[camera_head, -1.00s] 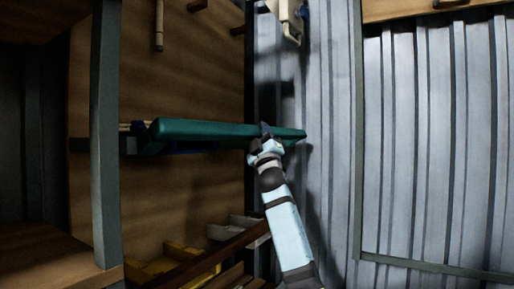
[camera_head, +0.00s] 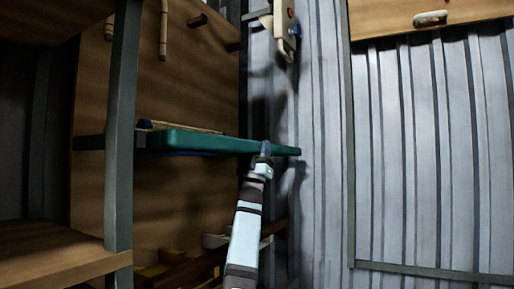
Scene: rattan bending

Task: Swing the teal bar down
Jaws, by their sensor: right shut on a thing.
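The teal bar (camera_head: 200,141) runs nearly level from behind the grey post at the left to a free end by the corrugated metal wall, tilting slightly down to the right. A thin light rod lies along the top of its left part. My right gripper (camera_head: 265,150) is shut on the bar near its right end, with my arm coming up from below. The exact finger contact is small and dark. My left gripper is not in view.
A grey upright post (camera_head: 122,130) with wooden shelves (camera_head: 55,255) stands at the left. A wooden panel (camera_head: 190,80) with pegs is behind the bar. A white wall device (camera_head: 284,28) hangs above right. Yellow bins (camera_head: 152,272) lie low at the left.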

